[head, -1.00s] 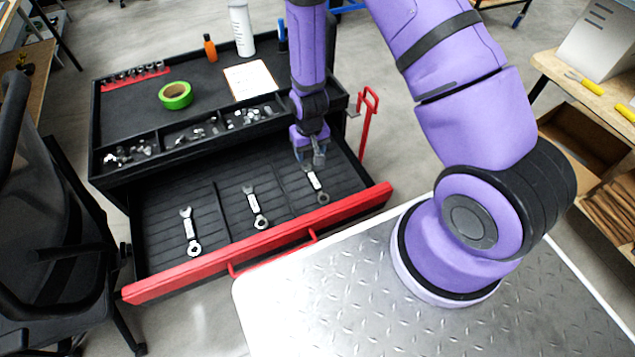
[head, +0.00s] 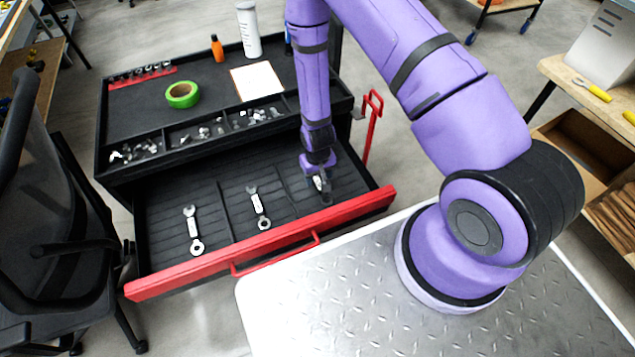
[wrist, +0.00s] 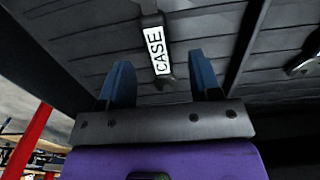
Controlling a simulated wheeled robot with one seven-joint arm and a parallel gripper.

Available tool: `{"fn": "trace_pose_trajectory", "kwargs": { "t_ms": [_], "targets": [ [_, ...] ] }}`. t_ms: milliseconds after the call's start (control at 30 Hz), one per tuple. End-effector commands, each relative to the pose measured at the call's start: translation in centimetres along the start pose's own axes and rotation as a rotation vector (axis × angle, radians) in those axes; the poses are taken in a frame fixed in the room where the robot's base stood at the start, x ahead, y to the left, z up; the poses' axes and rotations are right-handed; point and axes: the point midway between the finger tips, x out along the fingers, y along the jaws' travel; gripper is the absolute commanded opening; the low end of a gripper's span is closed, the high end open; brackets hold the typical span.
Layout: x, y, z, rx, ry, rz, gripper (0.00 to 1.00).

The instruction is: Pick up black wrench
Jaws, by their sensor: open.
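A dark wrench (wrist: 166,79) with a white label reading CASE lies in the right compartment of the open drawer (head: 160,251). In the wrist view it runs between the two blue fingers of my gripper (wrist: 160,62). The fingers are apart, one on each side, and I see no contact. In the head view my gripper (head: 322,188) is low over this wrench and hides most of it. A second wrench (head: 259,207) lies in the middle compartment and a third wrench (head: 193,230) in the left one, both silvery with pale labels.
The drawer's red front edge (head: 355,208) is close in front of my gripper. The cabinet top (head: 215,102) behind holds green tape (head: 182,95), an orange bottle (head: 217,48), a white bottle (head: 249,30) and a paper sheet (head: 257,81). A chair (head: 60,220) stands at the left.

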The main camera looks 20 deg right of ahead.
Motion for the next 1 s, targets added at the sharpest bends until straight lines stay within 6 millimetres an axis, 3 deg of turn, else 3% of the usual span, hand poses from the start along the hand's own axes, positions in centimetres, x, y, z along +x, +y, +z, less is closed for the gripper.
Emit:
{"fn": "trace_pose_trajectory", "kwargs": {
  "t_ms": [233, 567, 800, 833, 1000],
  "targets": [
    [3.0, 0.2, 0.1, -0.001, -0.001, 0.000, 0.57],
    [3.4, 0.2, 0.1, 0.000, -0.001, 0.000, 0.57],
    [3.4, 0.2, 0.1, 0.000, -0.001, 0.000, 0.05],
    [3.4, 0.2, 0.1, 0.000, -0.001, 0.000, 0.01],
    [3.4, 0.2, 0.1, 0.000, -0.001, 0.000, 0.01]
  ]
}}
